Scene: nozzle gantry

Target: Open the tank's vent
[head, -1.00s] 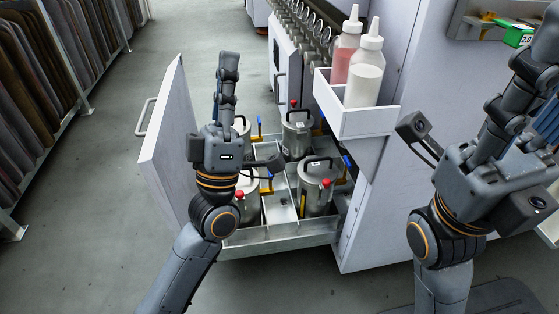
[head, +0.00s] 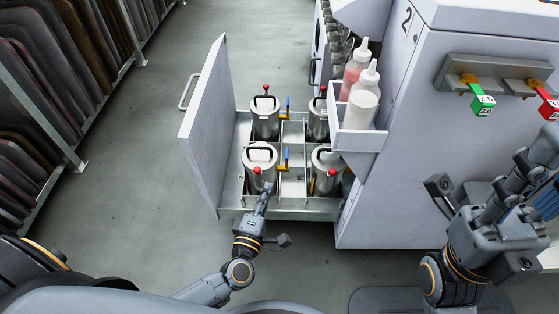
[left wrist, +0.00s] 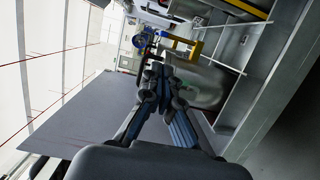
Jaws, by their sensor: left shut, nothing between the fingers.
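Several steel tanks with black carry handles and red knobs stand in the pulled-out drawer (head: 285,215). The front left tank (head: 262,158) has its red knob (head: 257,170) on the near side of its lid. A valve with a blue lever and yellow part (head: 285,160) is to its right. My left gripper (head: 267,187) points up at this tank's front and is shut and empty. In the left wrist view, its fingertips (left wrist: 157,72) meet in front of a grey tank body (left wrist: 200,85); contact is unclear. My right gripper (head: 543,155) is at the right, its fingertips unclear.
The drawer's tall white front panel (head: 207,125) stands left of the tanks. A white bin with two squeeze bottles (head: 362,108) overhangs the right tanks. Green (head: 482,104) and red (head: 549,108) tagged items hang on the machine. Clothes racks line the left; floor between is clear.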

